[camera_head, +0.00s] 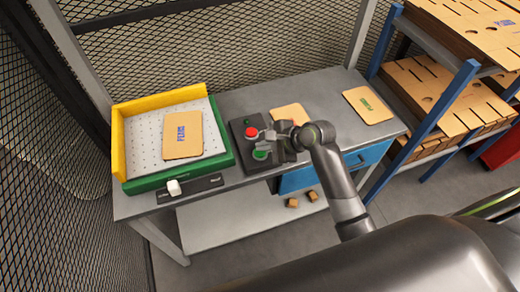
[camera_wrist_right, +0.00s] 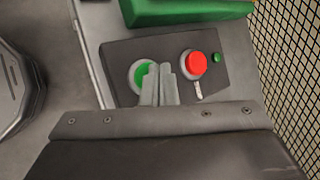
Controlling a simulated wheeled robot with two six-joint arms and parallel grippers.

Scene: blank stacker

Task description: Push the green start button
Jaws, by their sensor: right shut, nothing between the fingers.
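The green start button (camera_head: 261,154) sits on a dark control box (camera_head: 240,128) on the workbench, with a red button (camera_head: 251,132) behind it. In the right wrist view, the green button (camera_wrist_right: 143,76) is in a pale ring and partly hidden by my fingers; the red button (camera_wrist_right: 196,63) stands to its right. My right gripper (camera_wrist_right: 160,68) is shut and empty, with its fingertips overlapping the green button's right part. In the head view, my right gripper (camera_head: 266,143) is over the box; I cannot tell if it touches the button. My left gripper is not in view.
A tray with yellow and green walls (camera_head: 118,150) holds a board (camera_head: 182,135) left of the box. Other boards lie on the bench (camera_head: 368,105). A blue-post rack (camera_head: 451,92) stands at the right, and wire mesh (camera_head: 230,50) closes the back.

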